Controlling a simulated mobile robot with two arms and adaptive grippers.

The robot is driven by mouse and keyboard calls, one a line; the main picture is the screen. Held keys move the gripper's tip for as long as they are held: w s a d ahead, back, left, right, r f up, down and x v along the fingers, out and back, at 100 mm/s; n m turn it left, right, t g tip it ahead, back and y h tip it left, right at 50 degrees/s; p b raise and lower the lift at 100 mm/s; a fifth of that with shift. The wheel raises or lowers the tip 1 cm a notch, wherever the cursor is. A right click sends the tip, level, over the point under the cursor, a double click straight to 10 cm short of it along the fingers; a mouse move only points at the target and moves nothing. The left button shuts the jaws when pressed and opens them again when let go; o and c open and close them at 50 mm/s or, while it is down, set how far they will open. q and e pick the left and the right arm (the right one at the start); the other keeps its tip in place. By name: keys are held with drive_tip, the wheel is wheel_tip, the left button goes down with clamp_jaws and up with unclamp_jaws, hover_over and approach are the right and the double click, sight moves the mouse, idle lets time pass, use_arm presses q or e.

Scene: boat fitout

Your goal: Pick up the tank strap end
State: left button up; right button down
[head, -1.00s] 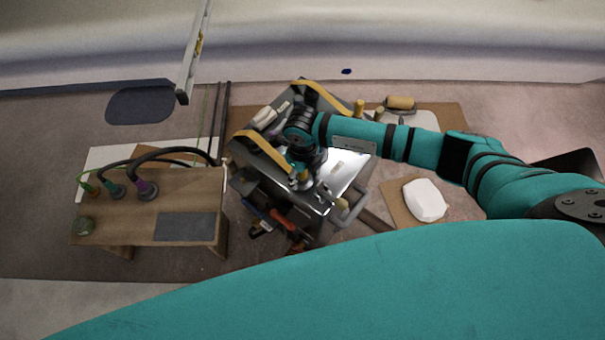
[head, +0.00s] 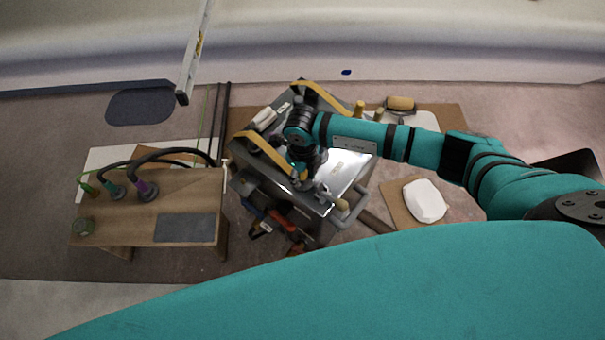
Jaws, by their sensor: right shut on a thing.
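A yellow tank strap (head: 272,148) arches from the left side of a grey metal cart or tank top (head: 340,180) towards its front. Its front end is at my right gripper (head: 302,178). The right gripper points down over the front part of the metal top and is shut on the strap end; its fingertips are small and partly hidden by my wrist. A second yellow strap (head: 322,95) lies at the back of the top. My left gripper is not in view.
A wooden bench (head: 190,205) with dark hoses and coloured fittings stands left. Tools with red and orange handles (head: 280,218) hang at the cart's front. A white block (head: 425,201) lies on cardboard at right; a roller (head: 400,103) lies behind.

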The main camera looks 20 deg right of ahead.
drive_tip(key=shift+r, duration=0.4)
wheel_tip(320, 180, up, 2)
drive_tip(key=shift+w+r, duration=0.1)
drive_tip(key=shift+r, duration=0.1)
drive_tip(key=s+a, duration=0.4)
drive_tip(key=s, duration=0.3)
drive_tip(key=s+a+r+b, duration=0.1)
drive_tip(key=s+a, duration=0.3)
drive_tip(key=s, duration=0.3)
drive_tip(key=shift+r, duration=0.25)
drive_tip(key=shift+a, duration=0.1)
